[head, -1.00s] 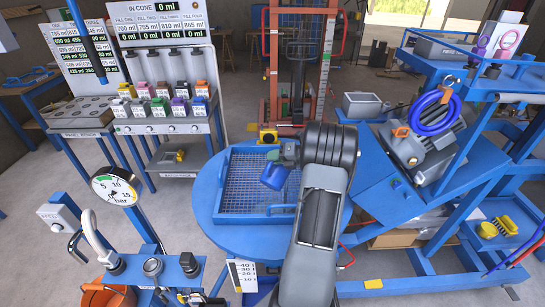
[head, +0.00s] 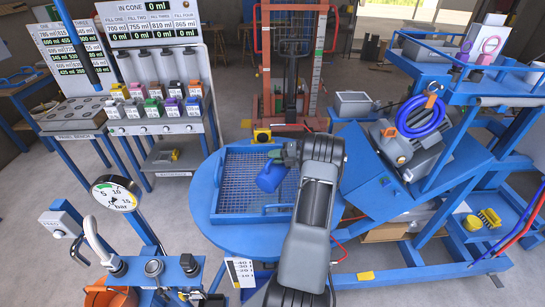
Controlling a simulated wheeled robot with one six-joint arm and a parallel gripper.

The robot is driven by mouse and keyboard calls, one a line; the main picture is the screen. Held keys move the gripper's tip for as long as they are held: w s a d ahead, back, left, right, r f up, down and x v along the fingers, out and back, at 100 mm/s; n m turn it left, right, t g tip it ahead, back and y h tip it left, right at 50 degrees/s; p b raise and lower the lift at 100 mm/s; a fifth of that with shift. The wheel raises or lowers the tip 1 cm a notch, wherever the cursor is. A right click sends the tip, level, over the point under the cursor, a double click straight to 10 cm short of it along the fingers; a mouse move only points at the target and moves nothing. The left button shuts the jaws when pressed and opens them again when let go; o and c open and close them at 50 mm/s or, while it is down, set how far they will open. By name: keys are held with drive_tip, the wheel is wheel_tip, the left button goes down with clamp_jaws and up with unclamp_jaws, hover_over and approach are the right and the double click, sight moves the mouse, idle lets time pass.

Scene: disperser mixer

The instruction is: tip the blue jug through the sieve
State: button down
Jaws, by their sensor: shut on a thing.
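The blue jug (head: 270,177) is tilted over the right part of the sieve, a square blue-framed tray with a mesh floor (head: 235,180). My gripper (head: 284,158) is shut on the jug at its upper right side; the fingers are small and partly hidden by my grey arm. The jug's mouth and any contents cannot be made out. The sieve lies on a round blue table (head: 209,218), and my arm covers part of its right side.
A pressure gauge (head: 115,193) stands at the front left, near an orange bucket (head: 110,297). A blue bench with a grey motor and coiled blue hose (head: 421,116) is on the right. A panel with several coloured blocks (head: 155,112) stands behind left.

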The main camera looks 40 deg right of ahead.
drive_tip(key=shift+w+d, duration=0.1)
drive_tip(key=shift+d, duration=0.25)
drive_tip(key=shift+r, duration=2)
drive_tip(key=shift+a, duration=0.1)
